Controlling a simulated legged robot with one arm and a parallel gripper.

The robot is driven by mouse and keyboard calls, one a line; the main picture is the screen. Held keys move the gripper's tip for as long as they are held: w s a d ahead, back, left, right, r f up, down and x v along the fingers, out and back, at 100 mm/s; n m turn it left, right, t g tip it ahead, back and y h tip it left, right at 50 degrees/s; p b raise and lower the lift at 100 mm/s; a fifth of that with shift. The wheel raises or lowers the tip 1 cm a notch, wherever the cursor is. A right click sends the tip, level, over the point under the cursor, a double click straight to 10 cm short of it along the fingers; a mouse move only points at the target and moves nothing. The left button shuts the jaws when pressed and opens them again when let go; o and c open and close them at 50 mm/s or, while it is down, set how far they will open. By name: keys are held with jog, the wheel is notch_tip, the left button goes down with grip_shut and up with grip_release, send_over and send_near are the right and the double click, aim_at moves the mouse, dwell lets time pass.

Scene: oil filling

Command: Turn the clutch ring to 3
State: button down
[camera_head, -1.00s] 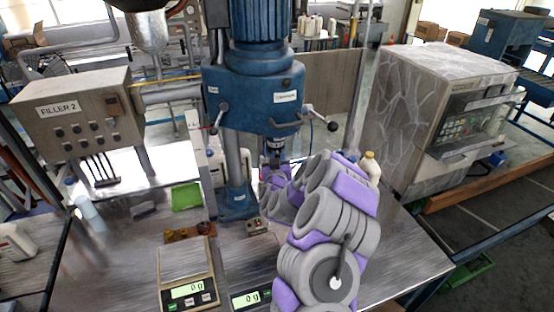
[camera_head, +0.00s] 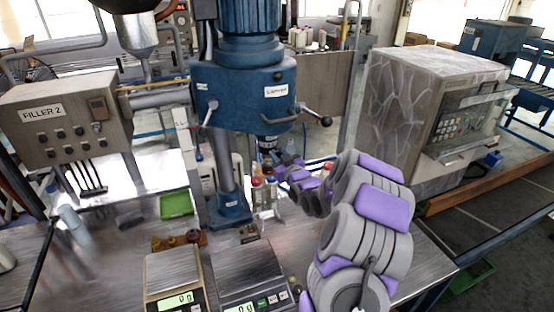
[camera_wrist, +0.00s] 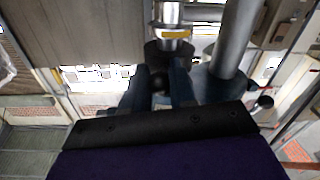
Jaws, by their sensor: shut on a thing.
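The blue capping machine (camera_head: 243,92) stands at the middle of the bench, with its spindle (camera_head: 267,142) hanging below the head. In the wrist view the spindle (camera_wrist: 172,33) is a bright metal cylinder with a yellow band. The dark clutch ring (camera_wrist: 170,48) sits just below that band, partly hidden by my fingers. My gripper (camera_wrist: 167,78) has its two dark fingers on either side of the ring, shut on it from the near side. In the head view my gripper (camera_head: 279,164) is small at the spindle's lower end. The ring's numbers are not readable.
Several small bottles (camera_head: 257,190) stand beneath the spindle, close to my gripper. The machine's column (camera_head: 226,165) is at their left. Two scales (camera_head: 172,268) are at the front of the bench. A green tray (camera_head: 176,204) lies left of the column. A large grey machine (camera_head: 425,110) stands at the right.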

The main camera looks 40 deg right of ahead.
dwell(0.4)
jog(key=c, duration=1)
grip_release()
jog(key=shift+d+f, duration=0.1)
jog(key=shift+d, duration=0.05)
jog(key=shift+o, duration=0.2)
jog(key=s+a+b, duration=0.3)
jog(key=s+b, duration=0.7)
jog(key=s, duration=0.7)
